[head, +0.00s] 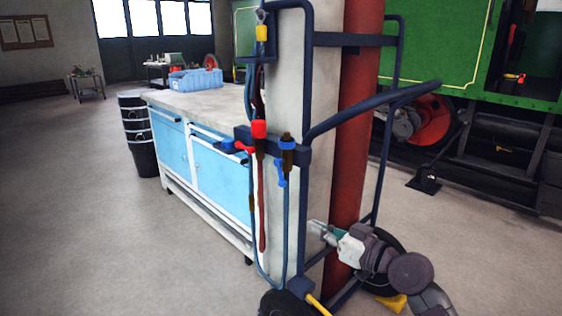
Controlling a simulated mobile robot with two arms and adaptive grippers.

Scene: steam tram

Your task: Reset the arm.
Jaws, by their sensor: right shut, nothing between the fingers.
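My right arm (385,262) comes in from the bottom right, with its white and dark grey links bent toward the left. My right gripper (316,228) is at its end, low beside the gas cylinder cart. It is shut and empty. The fingertips point left and appear close to the lower part of the pale cylinder (322,130); I cannot tell whether they touch it. My left arm and gripper are not in view.
The dark blue cart frame (392,95) holds the pale cylinder and a red cylinder (356,140), with hoses and a torch hanging in front. A blue workbench (222,178) stands behind at left. A green steam tram (440,45) is at right.

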